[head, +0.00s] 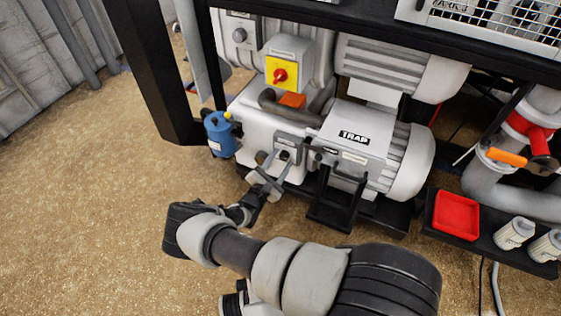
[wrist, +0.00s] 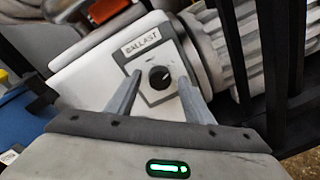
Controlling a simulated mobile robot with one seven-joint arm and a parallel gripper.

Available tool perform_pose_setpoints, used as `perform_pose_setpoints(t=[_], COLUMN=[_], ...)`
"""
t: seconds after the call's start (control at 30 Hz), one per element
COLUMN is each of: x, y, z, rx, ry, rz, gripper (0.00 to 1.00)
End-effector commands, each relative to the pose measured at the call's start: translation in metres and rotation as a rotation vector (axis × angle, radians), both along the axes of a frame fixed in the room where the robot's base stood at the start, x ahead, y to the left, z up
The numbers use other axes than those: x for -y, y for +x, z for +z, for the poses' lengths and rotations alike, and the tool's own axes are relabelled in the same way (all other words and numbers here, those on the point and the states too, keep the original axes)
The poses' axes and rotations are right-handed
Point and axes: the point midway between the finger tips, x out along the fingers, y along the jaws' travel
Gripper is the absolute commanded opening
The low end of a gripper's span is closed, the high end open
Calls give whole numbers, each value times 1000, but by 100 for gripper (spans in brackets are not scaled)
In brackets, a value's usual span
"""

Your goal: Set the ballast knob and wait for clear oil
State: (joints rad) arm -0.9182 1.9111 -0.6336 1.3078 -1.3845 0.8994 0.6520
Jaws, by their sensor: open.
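The ballast knob (wrist: 159,77) is a small black round knob with a light pointer mark, on a grey panel under a BALLAST label (wrist: 141,43) in the wrist view. My gripper (wrist: 155,88) is open, its two grey fingers on either side of the knob in that view. I cannot tell whether they touch the panel. In the head view my gripper (head: 270,172) reaches the front of the pale pump (head: 255,126), low on its left part. Round openings show on the pump front behind the fingers; the oil in them is too small to judge.
A blue canister (head: 220,136) stands left of the pump. A yellow plate with a red switch (head: 280,75) is above. A TRAP-labelled unit (head: 354,137) is to the right. A red tray (head: 456,215) and white cups (head: 515,233) sit on a black shelf. The floor at left is clear.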

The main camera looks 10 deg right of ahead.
Motion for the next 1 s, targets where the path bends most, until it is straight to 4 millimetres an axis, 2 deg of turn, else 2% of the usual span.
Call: perform_pose_setpoints(t=[0.17, 0.7, 0.83, 1.0], x=[-14, -88, -99, -104], y=[-16, -115, -129, -137], z=[3, 10, 11, 11], rx=[0, -1, 0, 1], ry=[1, 0, 1, 1], rz=[3, 2, 1, 0], gripper=[47, 47, 47, 47])
